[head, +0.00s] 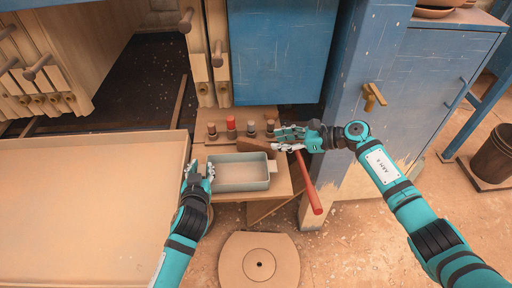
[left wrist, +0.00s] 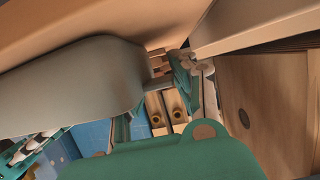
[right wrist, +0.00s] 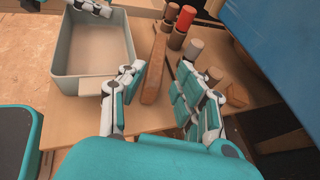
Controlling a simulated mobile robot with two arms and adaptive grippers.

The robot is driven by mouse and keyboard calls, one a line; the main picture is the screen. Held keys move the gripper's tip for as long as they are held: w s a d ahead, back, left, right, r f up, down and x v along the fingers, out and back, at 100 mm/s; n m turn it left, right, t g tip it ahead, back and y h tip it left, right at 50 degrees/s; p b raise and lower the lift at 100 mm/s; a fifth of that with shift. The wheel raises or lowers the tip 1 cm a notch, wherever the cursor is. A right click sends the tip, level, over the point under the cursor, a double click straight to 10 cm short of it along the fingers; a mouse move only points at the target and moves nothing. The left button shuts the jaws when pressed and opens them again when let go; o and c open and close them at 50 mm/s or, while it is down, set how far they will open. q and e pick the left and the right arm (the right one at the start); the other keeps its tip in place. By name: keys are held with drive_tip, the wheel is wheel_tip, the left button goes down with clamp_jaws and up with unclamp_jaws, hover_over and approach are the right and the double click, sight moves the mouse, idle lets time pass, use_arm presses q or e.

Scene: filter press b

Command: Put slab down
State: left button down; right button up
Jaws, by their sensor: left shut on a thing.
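I cannot pick out a slab for certain in these views. A grey-green tub (head: 243,187) with a pale flat floor is at the front of the small wooden bench. My left gripper (head: 199,174) is shut at the tub's left end; the tub's rounded wall (left wrist: 70,85) fills much of the left wrist view, and the grip itself is partly hidden. My right gripper (head: 282,139) is open over the bench's right side. In the right wrist view, a brown wooden tool (right wrist: 155,70) lies between its spread fingers (right wrist: 158,92), seemingly unclamped.
Several pegs, one red (head: 231,127), stand along the bench's back. A red-handled tool (head: 311,190) juts past the bench's right front edge. A large shallow tray (head: 80,146) lies at left. A round disc (head: 259,270) is on the floor. A blue post (head: 355,80) stands right.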

sight(258, 142)
drive_tip(key=x, duration=0.8)
drive_tip(key=shift+a, duration=0.35)
drive_tip(key=shift+r, duration=0.1)
clamp_jaws()
